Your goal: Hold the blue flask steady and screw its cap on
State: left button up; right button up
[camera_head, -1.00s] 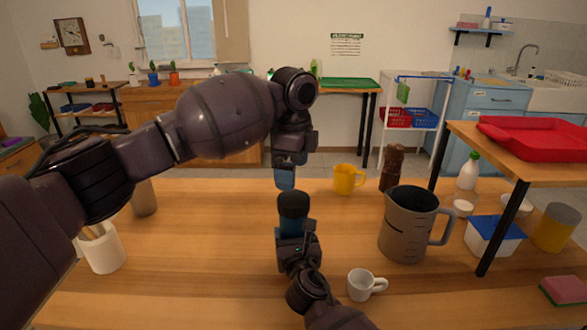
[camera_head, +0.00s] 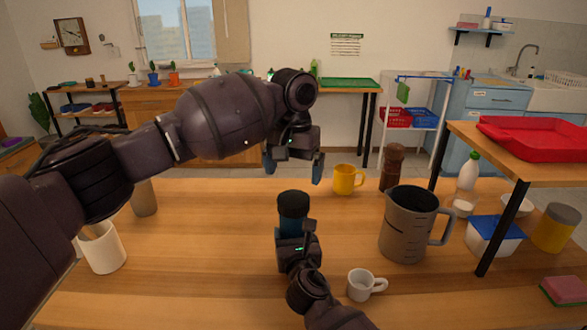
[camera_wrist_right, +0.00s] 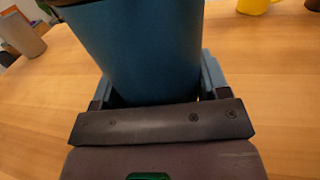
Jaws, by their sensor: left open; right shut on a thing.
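The blue flask (camera_head: 291,229) stands upright at the middle of the table with its dark cap (camera_head: 293,203) on top. In the right wrist view the flask (camera_wrist_right: 145,50) fills the space between the fingers, and only a dark edge shows at its top. My right gripper (camera_head: 296,245) is shut on the flask's body from the near side. My left gripper (camera_head: 294,172) is above and behind the cap, fingers pointing down and spread apart, empty and clear of the cap. Whether the cap is threaded tight cannot be told.
A yellow mug (camera_head: 346,181) and a brown pepper mill (camera_head: 392,168) stand behind right. A grey pitcher (camera_head: 405,228) and a white cup (camera_head: 362,286) stand right of the flask. A white utensil holder (camera_head: 103,252) is at left. The table between holder and flask is clear.

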aim_at(293, 198)
pick_arm(q)
jog(key=n, duration=0.4)
jog(key=shift+n, duration=0.3)
jog(key=shift+f, duration=4)
